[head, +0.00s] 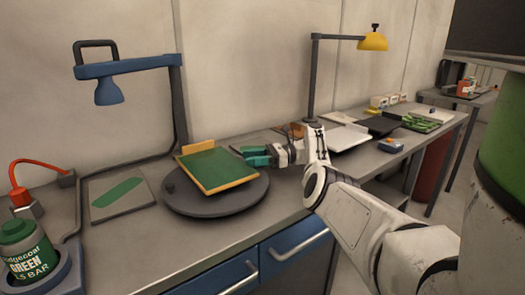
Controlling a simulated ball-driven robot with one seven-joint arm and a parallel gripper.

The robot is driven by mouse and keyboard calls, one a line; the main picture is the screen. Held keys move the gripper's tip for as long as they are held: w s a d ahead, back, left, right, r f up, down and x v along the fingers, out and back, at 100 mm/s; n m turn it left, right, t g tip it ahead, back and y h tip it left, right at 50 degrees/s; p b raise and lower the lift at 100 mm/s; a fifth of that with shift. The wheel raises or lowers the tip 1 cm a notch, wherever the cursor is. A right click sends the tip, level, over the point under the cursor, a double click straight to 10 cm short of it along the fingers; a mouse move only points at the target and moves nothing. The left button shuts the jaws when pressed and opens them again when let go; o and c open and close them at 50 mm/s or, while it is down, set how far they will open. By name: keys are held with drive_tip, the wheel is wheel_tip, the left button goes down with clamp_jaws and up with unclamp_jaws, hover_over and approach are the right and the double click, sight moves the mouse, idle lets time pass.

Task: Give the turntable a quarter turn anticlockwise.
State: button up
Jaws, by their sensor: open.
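The turntable (200,206) is a dark grey round disc on the grey workbench, left of centre. A green panel with yellow edges (221,169) lies on it, seemingly tilted, with a yellow strip standing along its back edge. A small dark knob (170,188) shows near the disc's left rim. My gripper (246,155) has green fingers and reaches in from the right. It is open, close to the right side of the panel and above or behind the disc's right rim; I cannot tell whether it touches either.
A flat plate with a green patch (122,195) lies left of the turntable. A blue lamp arm (128,67) stands behind it. A green jar (27,248) sits at the front left. A yellow lamp (373,41), trays and a blue box (391,145) are to the right.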

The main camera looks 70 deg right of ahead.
wheel_tip(320, 180, up, 3)
drive_tip(key=shift+r+p, duration=0.2)
drive_tip(key=shift+p, duration=0.7)
drive_tip(key=s+a+r+p, duration=0.8)
drive_tip(key=s+r, duration=0.1)
drive_tip(key=s, duration=0.2)
drive_tip(key=shift+a, duration=0.3)
drive_tip(key=shift+s, duration=0.1)
